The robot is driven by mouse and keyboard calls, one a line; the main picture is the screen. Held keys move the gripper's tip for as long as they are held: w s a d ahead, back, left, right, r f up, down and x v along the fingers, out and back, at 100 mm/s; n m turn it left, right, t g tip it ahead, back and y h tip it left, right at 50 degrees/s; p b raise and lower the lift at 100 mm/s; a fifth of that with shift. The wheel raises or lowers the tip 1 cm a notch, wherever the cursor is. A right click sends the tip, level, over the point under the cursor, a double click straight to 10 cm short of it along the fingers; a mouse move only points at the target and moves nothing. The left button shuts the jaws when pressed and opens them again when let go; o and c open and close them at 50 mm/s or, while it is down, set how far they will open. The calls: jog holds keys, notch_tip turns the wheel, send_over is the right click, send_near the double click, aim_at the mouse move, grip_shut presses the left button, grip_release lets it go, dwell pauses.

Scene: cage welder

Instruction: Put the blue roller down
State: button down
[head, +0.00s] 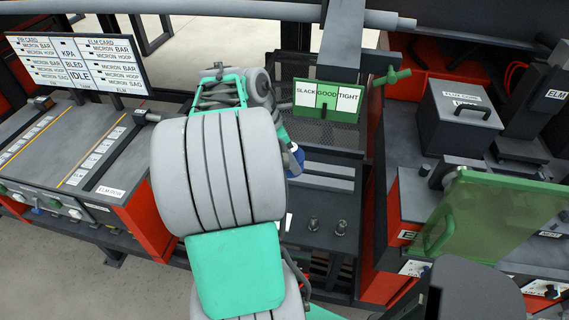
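A small patch of blue, which looks like the blue roller (293,163), shows at the right edge of my arm, above the dark bench. Most of it is hidden behind the arm. A grey part of my gripper (298,154) shows right beside the blue. The fingers are mostly hidden, so I cannot tell whether they are shut on the roller or whether the roller touches the bench.
The dark bench (310,204) has light grey strips (326,184) and two small dark metal pieces (313,224). A SLACK/GOOD/TIGHT gauge sign (327,101) stands behind. A green translucent guard (490,218) is at right, and a labelled red-sided console (105,165) at left.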

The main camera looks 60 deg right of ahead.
jog(key=c, duration=2.2)
grip_release()
jog(key=s+d+f, duration=0.1)
jog(key=d, duration=0.2)
jog(key=d+f+p, duration=0.1)
jog(key=d+f, duration=0.1)
jog(key=d, duration=0.1)
jog(key=s+d+f, duration=0.1)
jog(key=d, duration=0.2)
jog(key=shift+s+d+f, duration=0.15)
jog(key=shift+s+d, duration=0.05)
jog(key=shift+s, duration=0.1)
jog(key=c, duration=2.2)
grip_release()
jog(key=d+f, duration=0.1)
jog(key=f, duration=0.1)
jog(key=d+f+p, duration=0.1)
jog(key=d+f, duration=0.1)
jog(key=f, duration=0.1)
jog(key=d+f+p, duration=0.1)
jog(key=f, duration=0.2)
jog(key=shift+s+d, duration=0.15)
jog(key=shift+s, duration=0.15)
jog(key=c, duration=2.2)
grip_release()
jog(key=shift+f, duration=0.7)
jog(key=c, duration=2.2)
grip_release()
jog(key=shift+f, duration=0.1)
